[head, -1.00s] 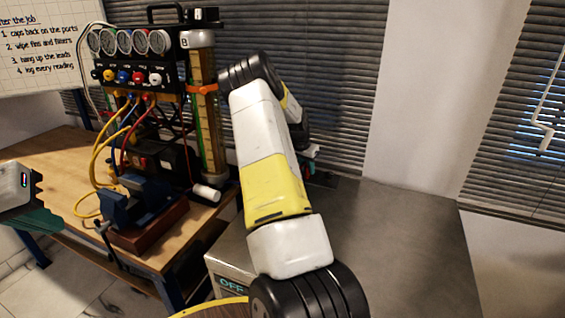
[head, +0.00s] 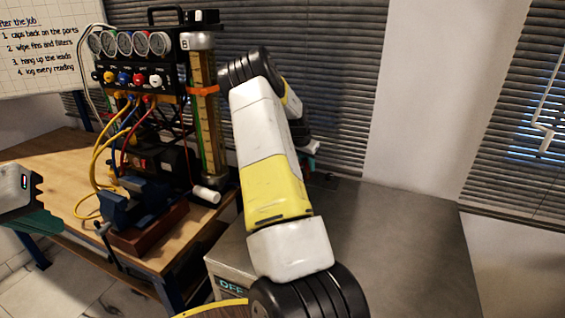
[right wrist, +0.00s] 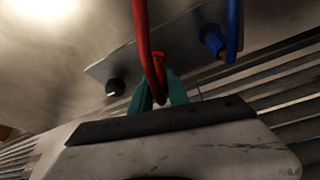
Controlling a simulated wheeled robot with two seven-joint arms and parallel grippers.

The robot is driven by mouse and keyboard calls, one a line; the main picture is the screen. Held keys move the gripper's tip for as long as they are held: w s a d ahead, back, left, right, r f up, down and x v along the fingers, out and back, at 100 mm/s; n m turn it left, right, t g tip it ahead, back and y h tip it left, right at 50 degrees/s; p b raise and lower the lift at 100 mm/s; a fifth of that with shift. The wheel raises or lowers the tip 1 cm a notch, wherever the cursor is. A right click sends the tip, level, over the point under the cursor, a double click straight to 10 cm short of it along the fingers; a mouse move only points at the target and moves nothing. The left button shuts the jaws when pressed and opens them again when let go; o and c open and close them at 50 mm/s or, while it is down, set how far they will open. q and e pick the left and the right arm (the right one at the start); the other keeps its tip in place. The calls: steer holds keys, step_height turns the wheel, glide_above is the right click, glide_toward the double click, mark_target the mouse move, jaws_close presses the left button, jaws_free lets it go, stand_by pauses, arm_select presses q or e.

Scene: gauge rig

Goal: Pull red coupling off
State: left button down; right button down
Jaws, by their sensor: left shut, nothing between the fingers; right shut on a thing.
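In the right wrist view a red coupling (right wrist: 158,57) with a thick red hose (right wrist: 143,40) is between the teal fingers of my right gripper (right wrist: 160,90), which is shut on it. The coupling lies in front of a grey metal plate; whether it is seated there cannot be told. In the head view my right arm hides most of this spot. My left gripper (head: 38,222), with teal fingers, is at the left edge of the head view, shut and empty, left of the blue vise.
In the right wrist view a blue coupling (right wrist: 213,40) with a blue hose is right of the red one, and a black knob (right wrist: 115,88) is left. In the head view a gauge rig (head: 132,75), a blue vise (head: 135,200) and a grey bench top (head: 400,225) show.

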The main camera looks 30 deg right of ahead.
steer(key=shift+r, duration=1.55)
